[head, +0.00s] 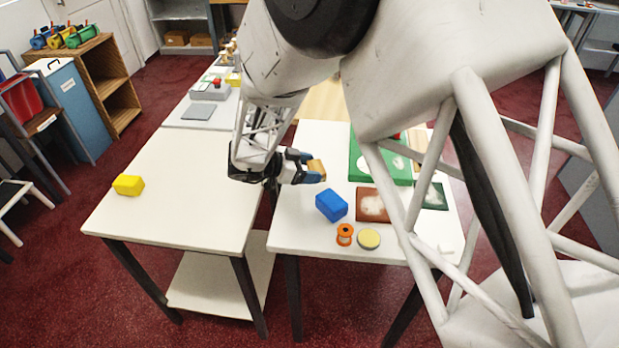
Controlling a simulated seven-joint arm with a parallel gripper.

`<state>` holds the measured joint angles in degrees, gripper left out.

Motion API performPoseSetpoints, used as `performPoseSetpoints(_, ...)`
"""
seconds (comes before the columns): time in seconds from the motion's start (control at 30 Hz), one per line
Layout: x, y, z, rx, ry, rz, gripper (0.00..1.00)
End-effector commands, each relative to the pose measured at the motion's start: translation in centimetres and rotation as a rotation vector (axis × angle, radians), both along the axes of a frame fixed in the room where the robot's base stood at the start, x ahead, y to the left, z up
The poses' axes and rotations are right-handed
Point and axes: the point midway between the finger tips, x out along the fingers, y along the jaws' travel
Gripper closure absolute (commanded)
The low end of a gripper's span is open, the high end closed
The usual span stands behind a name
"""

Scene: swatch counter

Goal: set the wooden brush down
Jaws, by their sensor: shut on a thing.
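My gripper (308,168) is shut on the wooden brush (317,168), a small tan block between its dark and blue fingertips. It is over the left part of the right-hand white table (284,235), behind the blue block (331,205). I cannot tell from this view whether the brush touches the table. Part of the brush is hidden by the fingers.
Right of the blue block lie a brown swatch (372,206), a green tray (357,160) and a dark green swatch (434,197). An orange spool (345,234) and a round yellowish lid (369,239) are near the front. The left table (180,190) is mostly clear, with a yellow block (128,185).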

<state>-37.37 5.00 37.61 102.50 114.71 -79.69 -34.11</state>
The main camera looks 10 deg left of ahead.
Motion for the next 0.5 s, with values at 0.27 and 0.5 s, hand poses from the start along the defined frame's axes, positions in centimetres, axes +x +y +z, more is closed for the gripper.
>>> performPoseSetpoints(0.27, 0.0, 0.0, -2.2, -0.001, 0.003, 0.000, 0.54)
performPoseSetpoints(0.5, 0.0, 0.0, -3.7, 0.001, 0.000, 0.001, 0.54)
